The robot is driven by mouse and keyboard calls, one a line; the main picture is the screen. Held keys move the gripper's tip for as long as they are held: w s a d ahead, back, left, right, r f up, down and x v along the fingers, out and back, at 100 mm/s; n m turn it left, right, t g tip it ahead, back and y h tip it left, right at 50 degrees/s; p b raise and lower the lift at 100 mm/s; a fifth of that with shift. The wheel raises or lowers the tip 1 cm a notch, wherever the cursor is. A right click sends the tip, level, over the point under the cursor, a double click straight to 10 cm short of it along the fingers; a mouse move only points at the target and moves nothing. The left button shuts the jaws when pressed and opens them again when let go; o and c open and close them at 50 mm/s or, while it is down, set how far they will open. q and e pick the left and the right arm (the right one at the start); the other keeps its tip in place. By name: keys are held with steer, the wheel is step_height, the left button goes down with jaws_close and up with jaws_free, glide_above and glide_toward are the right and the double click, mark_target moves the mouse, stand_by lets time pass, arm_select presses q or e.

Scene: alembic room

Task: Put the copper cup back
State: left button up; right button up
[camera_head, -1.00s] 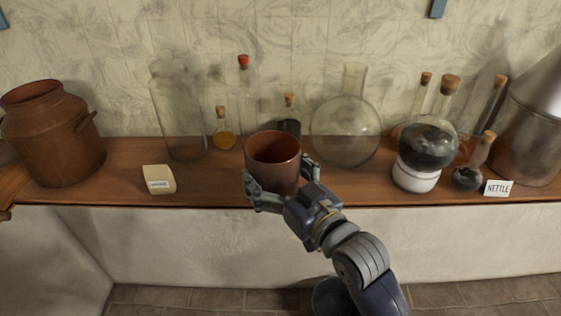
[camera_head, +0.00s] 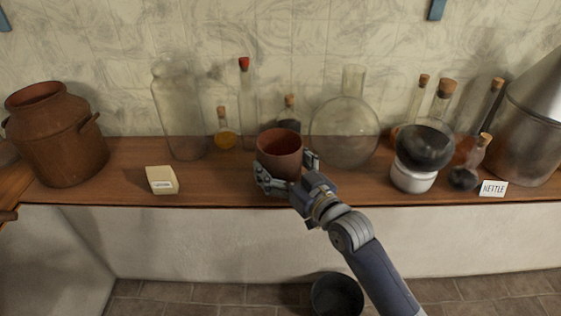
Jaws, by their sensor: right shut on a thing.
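The copper cup (camera_head: 280,153) is reddish brown, upright and open at the top. It is at the middle of the wooden shelf (camera_head: 225,184), near the front edge. My right gripper (camera_head: 287,178) is shut on the cup, with fingers on its left and right sides. The fingers hide the lower part of the cup, so I cannot tell whether its base touches the shelf. My left gripper is not in view.
Behind the cup stand small corked bottles (camera_head: 225,136), a round glass flask (camera_head: 344,135) and a tall glass jar (camera_head: 180,115). A cream block (camera_head: 161,180) lies to the left. A white-based dark vessel (camera_head: 413,177) and a NETTLE card (camera_head: 493,188) are right. A dark bucket (camera_head: 337,295) is below.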

steer(key=o, duration=1.4)
steer(key=shift+f, duration=0.1)
steer(key=shift+o, duration=0.2)
steer(key=shift+r, duration=0.25)
steer(key=shift+s+d+f, duration=0.15)
steer(key=shift+s, duration=0.15)
steer(key=b+v, duration=0.2)
steer(key=v, duration=0.9)
steer(key=shift+s+d, duration=0.1)
steer(key=shift+s, duration=0.05)
